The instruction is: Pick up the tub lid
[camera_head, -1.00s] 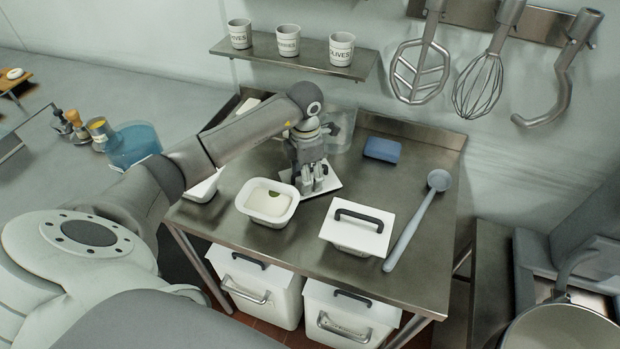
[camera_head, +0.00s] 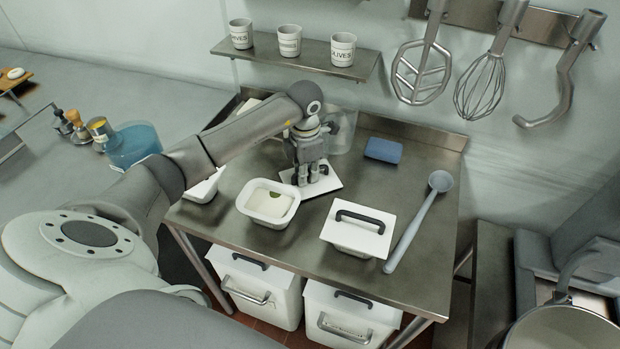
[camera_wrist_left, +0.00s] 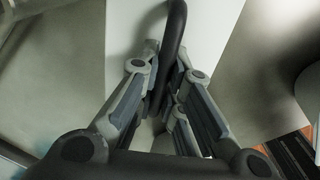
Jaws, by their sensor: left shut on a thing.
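The tub lid (camera_head: 329,185) is a flat white plate with a dark handle, lying on the steel table behind the open tub. It also shows in the left wrist view (camera_wrist_left: 215,22), with its dark curved handle (camera_wrist_left: 176,25) running between the fingers. My left gripper (camera_head: 311,183) points down over the lid and is shut on the handle; its fingers (camera_wrist_left: 163,90) press on both sides of it. The open white tub (camera_head: 243,207) stands just in front, with something pale and a green patch inside. My right gripper is in neither view.
A closed white tub with a dark-handled lid (camera_head: 375,238) stands to the right. A grey ladle (camera_head: 413,230) and a blue block (camera_head: 383,150) lie on the table (camera_head: 300,240). Labelled cups (camera_head: 289,41) stand on a wall shelf (camera_head: 270,57). White bins (camera_head: 258,285) sit below.

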